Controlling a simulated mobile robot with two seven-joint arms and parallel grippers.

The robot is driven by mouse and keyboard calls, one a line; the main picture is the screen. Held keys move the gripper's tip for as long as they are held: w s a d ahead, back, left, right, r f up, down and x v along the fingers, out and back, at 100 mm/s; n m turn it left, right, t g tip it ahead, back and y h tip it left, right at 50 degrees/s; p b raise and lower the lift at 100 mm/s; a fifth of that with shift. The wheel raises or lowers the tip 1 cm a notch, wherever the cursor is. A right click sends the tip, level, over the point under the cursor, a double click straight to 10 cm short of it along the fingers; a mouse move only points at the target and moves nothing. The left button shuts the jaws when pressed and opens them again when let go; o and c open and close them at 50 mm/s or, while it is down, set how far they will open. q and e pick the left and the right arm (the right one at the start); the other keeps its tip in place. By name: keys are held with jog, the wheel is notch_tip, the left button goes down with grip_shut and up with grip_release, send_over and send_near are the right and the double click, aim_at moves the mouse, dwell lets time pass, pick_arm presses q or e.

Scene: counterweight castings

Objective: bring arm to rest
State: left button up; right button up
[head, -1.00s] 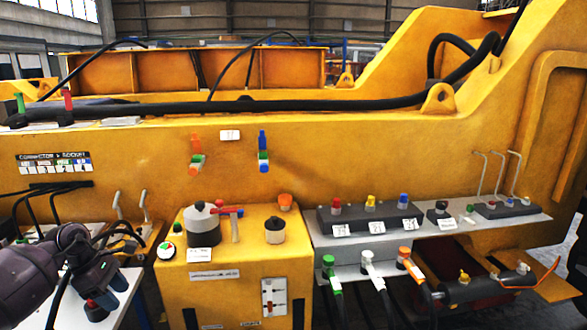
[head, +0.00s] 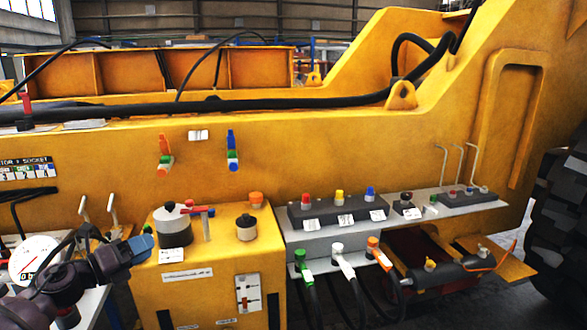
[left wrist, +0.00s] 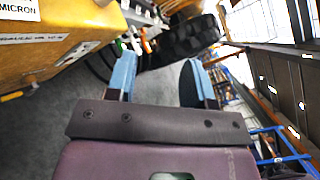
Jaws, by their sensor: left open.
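My left arm comes in at the lower left of the head view. My left gripper (head: 141,248) is in front of the left side of the yellow cabinet (head: 205,290), in the picture. In the left wrist view the two blue fingers of my left gripper (left wrist: 160,78) stand apart with nothing between them. Grey floor and a dark tyre (left wrist: 178,45) show beyond them. My right gripper is in neither view.
The yellow cabinet carries a grey-and-white canister (head: 175,232) and a red-handled valve (head: 200,211). A grey shelf (head: 440,212) with coloured connectors is to its right. A white dial gauge (head: 38,262) is near my left arm. A large tyre (head: 560,195) stands at far right.

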pick_arm(q)
jog(key=s+d+f+n+y, duration=0.2)
jog(key=s+f+n+y, duration=0.2)
jog(key=s+f+n, duration=0.6)
jog(key=s+d+f+n+g+y, duration=0.1)
jog(key=s+f+n+y, duration=0.3)
jog(key=s+f+n, duration=0.5)
jog(key=s+d+f+n+g+y, duration=0.1)
jog(key=s+d+f+n+y, duration=0.2)
jog(key=s+f+n, duration=0.7)
jog(key=s+d+n, duration=0.1)
jog(key=s+n, duration=0.2)
jog(key=n, duration=0.1)
jog(key=shift+s+f+y, duration=0.25)
jog(key=shift+f+y, duration=0.05)
jog(key=shift+y, duration=0.1)
